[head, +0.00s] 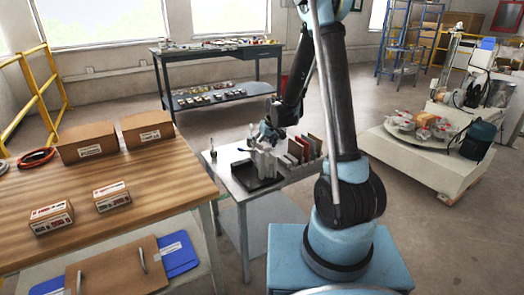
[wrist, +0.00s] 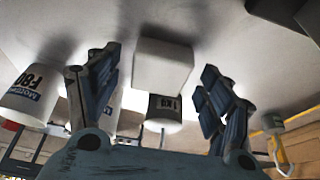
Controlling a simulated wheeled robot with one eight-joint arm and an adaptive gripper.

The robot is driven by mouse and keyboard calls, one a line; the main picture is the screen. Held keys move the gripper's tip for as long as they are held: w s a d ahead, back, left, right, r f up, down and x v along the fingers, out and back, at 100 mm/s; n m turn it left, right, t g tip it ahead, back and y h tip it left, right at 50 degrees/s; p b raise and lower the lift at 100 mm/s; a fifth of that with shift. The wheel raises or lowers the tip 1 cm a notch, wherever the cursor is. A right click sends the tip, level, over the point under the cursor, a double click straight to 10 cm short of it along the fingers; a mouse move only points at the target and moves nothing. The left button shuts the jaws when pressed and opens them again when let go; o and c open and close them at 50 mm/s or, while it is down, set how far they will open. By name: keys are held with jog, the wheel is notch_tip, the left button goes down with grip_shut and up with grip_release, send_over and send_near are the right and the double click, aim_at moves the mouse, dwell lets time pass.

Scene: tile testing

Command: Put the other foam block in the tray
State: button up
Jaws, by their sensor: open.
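A white foam block (wrist: 163,65) shows in the wrist view, between the spread fingers of my gripper (wrist: 160,75). A gap shows on each side of it. In the head view my gripper (head: 268,133) is above the small grey table, over some pale objects (head: 263,158) that I cannot clearly tell apart. A black tray (head: 256,183) lies on that table just in front of them. What is inside the tray is too small and partly covered to tell.
In the wrist view, a dark 1 KG weight (wrist: 163,107) and a labelled white tub (wrist: 28,95) stand near the block. In the head view, upright tiles (head: 305,148) stand right of the tray and a dark bottle (head: 213,154) at the left corner.

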jog(key=shift+f, duration=0.2)
jog(key=shift+c, duration=0.3)
jog(key=c, duration=0.7)
jog(key=shift+r, duration=0.1)
jog(key=shift+c, duration=0.4)
